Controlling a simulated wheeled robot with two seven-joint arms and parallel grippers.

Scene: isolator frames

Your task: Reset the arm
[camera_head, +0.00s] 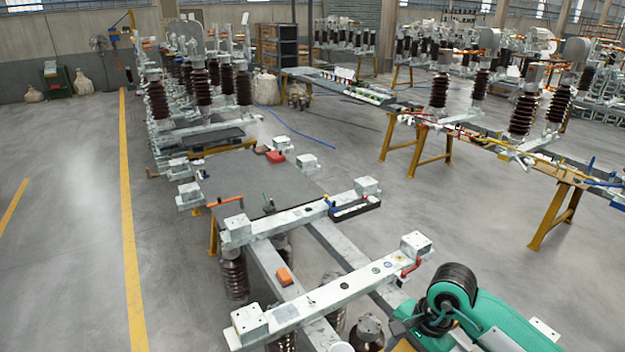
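A green and black jointed arm part, which looks like my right arm, comes in at the lower right corner. It is in front of the right end of the near isolator frame (345,285); I cannot tell whether it touches. No gripper fingers can be made out on it. My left arm and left gripper are not in the picture. The near frame has pale metal crossbars with square blocks at their ends and brown ribbed insulators (234,275) below.
An orange item (284,276) lies on the near frame. A dark tray (354,210) sits on its far crossbar. Open floor (70,230) is at left, past a yellow line (128,200).

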